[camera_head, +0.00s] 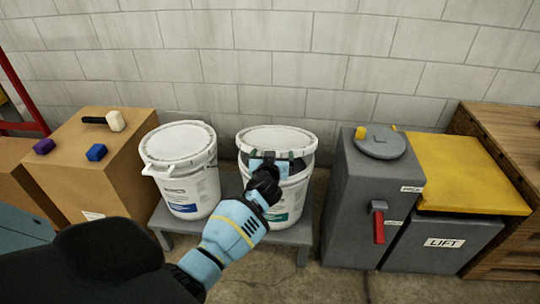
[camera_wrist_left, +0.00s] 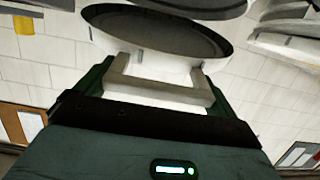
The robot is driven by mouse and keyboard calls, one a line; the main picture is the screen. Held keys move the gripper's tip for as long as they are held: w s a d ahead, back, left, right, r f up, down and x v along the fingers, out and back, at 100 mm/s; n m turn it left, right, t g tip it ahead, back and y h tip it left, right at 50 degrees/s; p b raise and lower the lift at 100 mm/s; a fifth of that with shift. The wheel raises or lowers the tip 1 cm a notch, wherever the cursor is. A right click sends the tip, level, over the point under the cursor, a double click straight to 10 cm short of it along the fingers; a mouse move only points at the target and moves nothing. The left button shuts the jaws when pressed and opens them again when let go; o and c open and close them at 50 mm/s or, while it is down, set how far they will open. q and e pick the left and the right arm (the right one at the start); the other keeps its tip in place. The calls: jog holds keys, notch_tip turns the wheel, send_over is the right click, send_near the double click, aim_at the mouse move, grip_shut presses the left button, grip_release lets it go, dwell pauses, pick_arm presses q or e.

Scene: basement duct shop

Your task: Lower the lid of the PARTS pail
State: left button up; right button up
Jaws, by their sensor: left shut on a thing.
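A white pail (camera_head: 287,206) with a green-edged label stands at the centre, its lettering too small to read. Its white lid (camera_head: 275,137) is tilted up slightly, with a dark gap showing at the right between lid and rim. My left gripper (camera_head: 269,162) is at the lid's front edge, shut on a pale tab. The tab (camera_wrist_left: 160,95) shows between the fingers in the left wrist view. My gripper hides part of the pail's front rim. My right gripper is not in view.
A second white pail (camera_head: 187,190) with its lid on stands at the left on the same low grey bench (camera_head: 293,236). A grey cabinet (camera_head: 365,215) with a red lever (camera_head: 379,226) stands close at the right. A cardboard-coloured box (camera_head: 95,178) holds small items.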

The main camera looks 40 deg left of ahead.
pick_arm(q)
jog(key=shift+g+h, duration=0.3)
jog(key=shift+g, duration=0.2)
jog(key=w+r+p, duration=0.1)
jog(key=r, duration=0.1)
jog(key=w+a+r+p, duration=0.1)
jog(key=r+p, duration=0.1)
jog(key=a+r+p, duration=0.1)
jog(key=r+p, duration=0.1)
jog(key=r, duration=0.1)
jog(key=shift+w+r, duration=0.1)
jog(key=shift+w, duration=0.3)
jog(key=shift+w+a+r, duration=0.1)
jog(key=shift+w+r, duration=0.05)
jog(key=shift+r, duration=0.05)
